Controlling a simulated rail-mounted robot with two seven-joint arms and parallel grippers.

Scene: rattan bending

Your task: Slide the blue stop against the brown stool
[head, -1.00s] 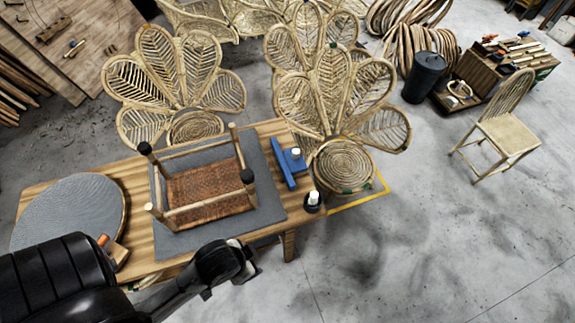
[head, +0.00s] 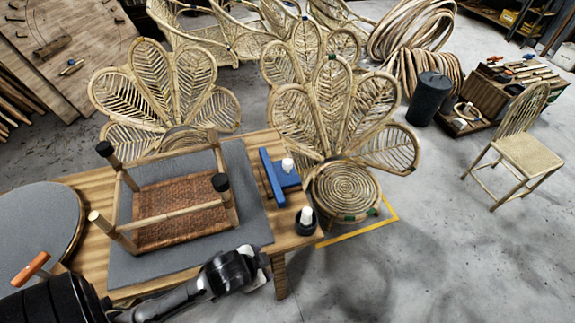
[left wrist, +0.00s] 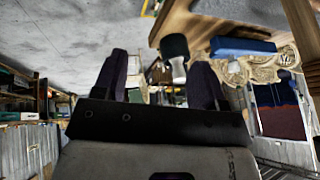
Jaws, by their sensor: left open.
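The brown stool (head: 180,212) lies upside down on a grey mat (head: 255,215), its dark-capped legs pointing up. The blue stop (head: 280,178), a long bar with a side block and white knob, sits to its right near the table's right end. A gap separates stop and stool. My left gripper (head: 268,272) is at the table's front edge, apart from both. In the left wrist view my left gripper (left wrist: 160,78) has its two dark fingers spread with nothing held. The blue stop also shows there (left wrist: 240,46), beyond the right finger. My right gripper is out of sight.
A black-based white-topped bottle (head: 306,218) stands at the table's right corner, between my gripper and the stop. A round grey disc (head: 35,232) lies at the table's left. A rattan petal chair (head: 343,190) stands just beyond the right end.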

